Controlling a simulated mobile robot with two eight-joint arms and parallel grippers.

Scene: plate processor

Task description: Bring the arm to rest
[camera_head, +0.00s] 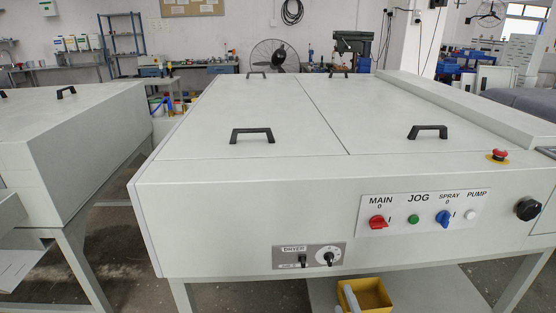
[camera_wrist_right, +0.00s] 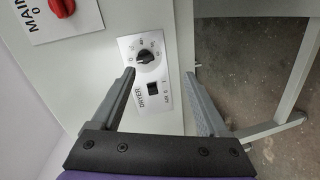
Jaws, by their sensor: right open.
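My right gripper (camera_wrist_right: 160,73) shows in the wrist view with its two grey fingers apart and nothing between them. Behind the fingers is the dryer panel (camera_wrist_right: 165,98) of the white machine, with a black knob (camera_wrist_right: 146,57) and a black rocker switch (camera_wrist_right: 153,90). Whether a fingertip touches the panel I cannot tell. In the head view the same dryer panel (camera_head: 309,256) is on the machine's lower front. Pale shapes at the bottom centre there are too unclear to name as my fingers. My left gripper is in neither view.
The large white machine (camera_head: 240,185) has black lid handles (camera_head: 251,135), a control panel (camera_head: 422,213) and a red emergency button (camera_head: 499,155). A yellow bin (camera_head: 375,296) sits on the shelf below. A second white machine (camera_head: 75,125) stands left, with floor (camera_head: 125,255) between.

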